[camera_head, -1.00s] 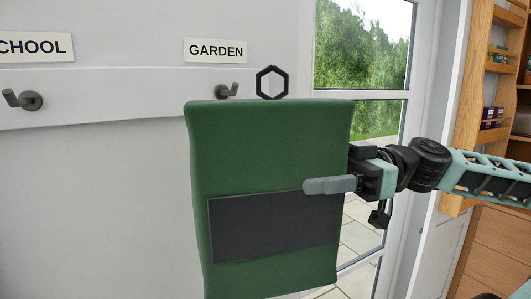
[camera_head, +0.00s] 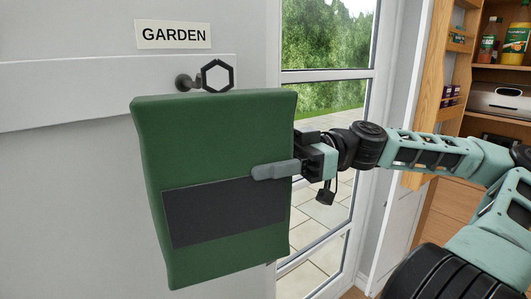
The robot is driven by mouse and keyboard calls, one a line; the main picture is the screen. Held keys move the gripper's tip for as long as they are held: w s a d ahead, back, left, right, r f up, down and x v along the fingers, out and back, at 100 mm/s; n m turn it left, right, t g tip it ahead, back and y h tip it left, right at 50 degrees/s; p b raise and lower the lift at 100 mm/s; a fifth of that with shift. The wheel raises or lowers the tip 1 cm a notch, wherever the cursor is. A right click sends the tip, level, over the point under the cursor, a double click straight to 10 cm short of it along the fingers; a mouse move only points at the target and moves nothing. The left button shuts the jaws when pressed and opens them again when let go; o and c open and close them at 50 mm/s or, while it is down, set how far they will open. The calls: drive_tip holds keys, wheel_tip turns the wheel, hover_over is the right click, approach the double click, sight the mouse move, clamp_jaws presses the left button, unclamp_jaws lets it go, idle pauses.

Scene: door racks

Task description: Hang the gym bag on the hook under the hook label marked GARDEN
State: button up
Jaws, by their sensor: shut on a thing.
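The gym bag (camera_head: 215,125) is green with a dark front panel and a black hexagonal loop (camera_head: 217,75) on its top. My gripper (camera_head: 278,170) is shut on the bag's right side, one grey finger lying across its front. The GARDEN label (camera_head: 173,34) is on the wall at upper left.
The white rail (camera_head: 90,85) runs left from the hook along the wall. A glazed door (camera_head: 322,72) stands right behind the bag. Wooden shelves (camera_head: 455,95) with bottles and boxes are at the right.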

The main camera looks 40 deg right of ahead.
drive_tip(key=shift+w+r+p, duration=0.15)
drive_tip(key=shift+w+p, duration=0.15)
drive_tip(key=shift+p, duration=0.4)
drive_tip(key=shift+w+f, duration=0.2)
drive_tip(key=w+b, duration=0.1)
drive_tip(key=w, duration=0.6)
drive_tip(key=shift+f, duration=0.3)
drive_tip(key=shift+w+f+b, duration=0.35)
drive_tip(key=shift+f+b, duration=0.05)
drive_tip(key=shift+b, duration=0.15)
drive_tip(key=shift+w+f, duration=0.25)
drive_tip(key=shift+c, duration=1)
drive_tip(key=shift+w+f+b, duration=0.15)
drive_tip(key=shift+b, duration=0.25)
drive_tip(key=shift+d, duration=0.1)
